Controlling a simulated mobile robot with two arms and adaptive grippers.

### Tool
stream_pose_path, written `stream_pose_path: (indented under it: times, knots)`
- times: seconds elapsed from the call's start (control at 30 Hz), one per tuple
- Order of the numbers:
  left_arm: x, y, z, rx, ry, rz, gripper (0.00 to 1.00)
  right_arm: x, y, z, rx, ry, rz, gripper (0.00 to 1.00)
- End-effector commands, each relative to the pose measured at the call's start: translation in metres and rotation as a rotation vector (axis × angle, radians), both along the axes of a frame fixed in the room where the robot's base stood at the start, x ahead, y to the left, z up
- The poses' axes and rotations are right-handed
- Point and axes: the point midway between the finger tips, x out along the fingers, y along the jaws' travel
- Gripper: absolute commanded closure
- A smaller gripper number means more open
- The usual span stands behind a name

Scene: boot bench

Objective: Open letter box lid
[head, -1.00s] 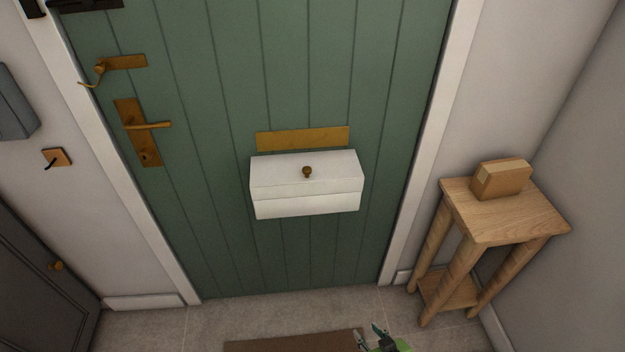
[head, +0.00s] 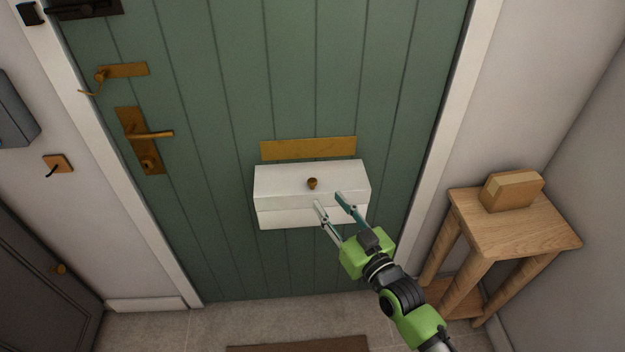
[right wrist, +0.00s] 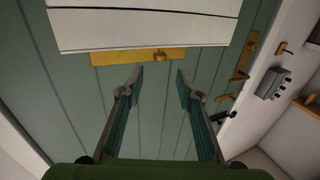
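The white letter box (head: 285,207) is fixed on the green door, below a brass plate (head: 307,149). Its lid (head: 280,178) is down and carries a small brass knob (head: 312,183). My right gripper (head: 329,201) is open and empty, its fingers pointing up at the lid just below and right of the knob. In the right wrist view the knob (right wrist: 160,55) shows beyond the gap between the open fingertips (right wrist: 158,82), and the box (right wrist: 150,27) fills the top. No contact with the knob is visible. My left gripper is not in view.
A wooden stand (head: 520,222) with a cardboard box (head: 512,190) on it stands at the right by the wall. A door handle (head: 150,134) and hook are at the left. The door around the letter box is clear; a brown mat (head: 300,345) lies below.

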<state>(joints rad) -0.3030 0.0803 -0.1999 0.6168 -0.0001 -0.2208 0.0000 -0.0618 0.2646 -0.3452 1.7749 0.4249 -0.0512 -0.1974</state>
Motion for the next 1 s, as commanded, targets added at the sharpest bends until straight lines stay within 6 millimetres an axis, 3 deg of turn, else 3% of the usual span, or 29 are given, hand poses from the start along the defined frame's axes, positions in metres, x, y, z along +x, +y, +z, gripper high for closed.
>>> stream_pose_path:
  times: [0.2, 0.4, 0.6, 0.9, 1.0]
  knots:
    - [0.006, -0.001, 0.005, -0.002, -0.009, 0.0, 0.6, 0.046, 0.019, 0.002, -0.001, -0.001, 0.0, 0.67]
    - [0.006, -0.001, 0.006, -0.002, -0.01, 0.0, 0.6, 0.076, 0.031, 0.0, 0.0, 0.001, 0.0, 0.67]
    - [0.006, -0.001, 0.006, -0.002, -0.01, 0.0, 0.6, 0.088, 0.036, 0.0, -0.001, 0.002, -0.001, 0.67]
    - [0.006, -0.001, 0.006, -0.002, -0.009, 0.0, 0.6, 0.089, 0.037, -0.001, -0.001, 0.002, 0.0, 0.67]
    - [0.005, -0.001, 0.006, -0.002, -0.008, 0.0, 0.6, 0.089, 0.037, -0.001, -0.001, 0.002, 0.0, 0.93]
